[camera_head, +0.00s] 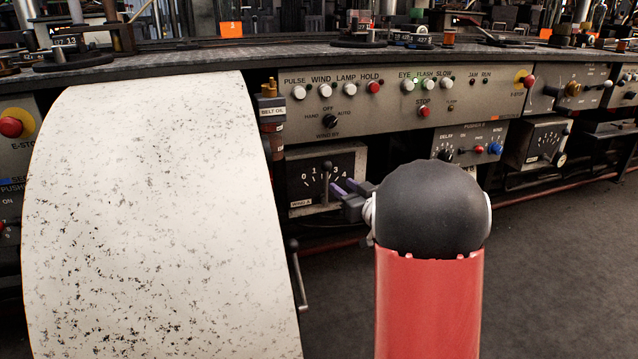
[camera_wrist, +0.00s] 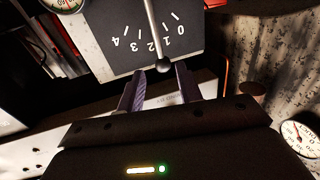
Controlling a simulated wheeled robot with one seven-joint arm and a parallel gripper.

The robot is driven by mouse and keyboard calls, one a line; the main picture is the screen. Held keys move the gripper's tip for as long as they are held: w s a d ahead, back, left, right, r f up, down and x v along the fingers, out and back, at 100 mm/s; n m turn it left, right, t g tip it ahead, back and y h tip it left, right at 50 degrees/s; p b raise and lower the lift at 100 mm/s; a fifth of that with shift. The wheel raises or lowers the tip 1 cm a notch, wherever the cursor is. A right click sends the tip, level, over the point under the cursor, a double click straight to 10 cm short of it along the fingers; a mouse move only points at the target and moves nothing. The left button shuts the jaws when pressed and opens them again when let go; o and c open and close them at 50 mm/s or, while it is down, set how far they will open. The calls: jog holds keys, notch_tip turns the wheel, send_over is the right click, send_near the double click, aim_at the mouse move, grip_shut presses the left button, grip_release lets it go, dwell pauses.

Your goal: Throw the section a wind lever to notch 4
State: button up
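In the wrist view the dial (camera_wrist: 108,22) is upside down, and the lever's knob (camera_wrist: 163,65) shows between the fingertips. My gripper (camera_head: 336,187) is open, with its purple fingers (camera_wrist: 159,70) apart on either side of the knob. I cannot tell whether either finger touches it.
A speckled white curved sheet (camera_head: 150,210) stands close left of the dial box. A control panel (camera_head: 390,110) with buttons runs above it. A second small panel (camera_head: 470,140) with knobs is to the right. A crank handle (camera_head: 298,275) hangs below. Floor at right is clear.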

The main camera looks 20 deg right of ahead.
aim_at(328, 173)
jog(key=w, duration=0.3)
jog(key=w+a, duration=0.1)
jog(key=w, duration=0.3)
jog(key=shift+w+a+r, duration=0.1)
jog(key=shift+w+a, duration=0.05)
jog(key=shift+a, duration=0.05)
grip_shut()
